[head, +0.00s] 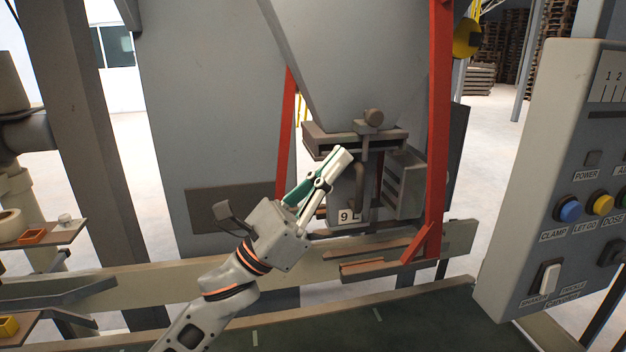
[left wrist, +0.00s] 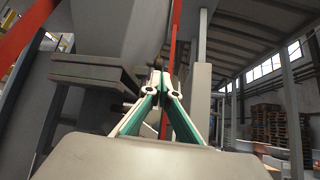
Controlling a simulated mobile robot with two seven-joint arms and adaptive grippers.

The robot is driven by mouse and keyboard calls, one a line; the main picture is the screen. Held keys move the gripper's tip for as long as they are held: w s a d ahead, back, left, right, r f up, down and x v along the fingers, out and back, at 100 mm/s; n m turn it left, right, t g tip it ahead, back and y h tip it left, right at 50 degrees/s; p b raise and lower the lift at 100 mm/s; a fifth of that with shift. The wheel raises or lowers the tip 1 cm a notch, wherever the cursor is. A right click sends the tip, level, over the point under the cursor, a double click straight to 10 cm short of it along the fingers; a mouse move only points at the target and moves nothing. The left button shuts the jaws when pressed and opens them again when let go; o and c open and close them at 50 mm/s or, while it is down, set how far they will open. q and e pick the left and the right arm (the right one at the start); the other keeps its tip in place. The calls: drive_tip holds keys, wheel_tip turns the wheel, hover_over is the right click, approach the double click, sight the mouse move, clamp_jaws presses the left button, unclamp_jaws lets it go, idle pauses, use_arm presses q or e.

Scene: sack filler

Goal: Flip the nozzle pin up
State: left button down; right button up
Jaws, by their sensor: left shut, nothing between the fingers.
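The filling nozzle (head: 342,195) hangs below the grey hopper, with a white label reading 9 near its bottom. A brown round knob (head: 374,116) sits on a bracket above it. A thin upright bar (head: 365,150) runs down from the bracket, and a curved brownish handle (head: 360,205) shows beside the nozzle. I cannot tell for sure which of these is the nozzle pin. My left gripper (head: 342,157) is shut and empty in front of the nozzle, its tips just below the dark flange. In the left wrist view its fingertips (left wrist: 158,76) meet, hiding what lies behind them. My right gripper is not in view.
Red uprights (head: 437,130) flank the hopper (head: 350,60). A grey box (head: 404,184) is right of the nozzle. A control panel (head: 560,180) with blue and yellow buttons stands at the right. A dark green belt (head: 400,320) runs below. Side shelves (head: 45,236) hold small trays.

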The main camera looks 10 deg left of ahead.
sight(369, 124)
use_arm(q)
drive_tip(key=p+x, duration=0.1)
drive_tip(key=x, duration=0.3)
drive_tip(key=shift+w+d+r, duration=0.2)
drive_tip(key=shift+d+r, duration=0.05)
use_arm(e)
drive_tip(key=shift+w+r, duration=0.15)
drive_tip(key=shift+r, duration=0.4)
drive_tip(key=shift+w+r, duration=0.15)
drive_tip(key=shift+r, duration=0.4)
use_arm(q)
wheel_tip(369, 124, up, 4)
drive_tip(key=shift+f+p, duration=0.1)
drive_tip(key=shift+p, duration=0.9)
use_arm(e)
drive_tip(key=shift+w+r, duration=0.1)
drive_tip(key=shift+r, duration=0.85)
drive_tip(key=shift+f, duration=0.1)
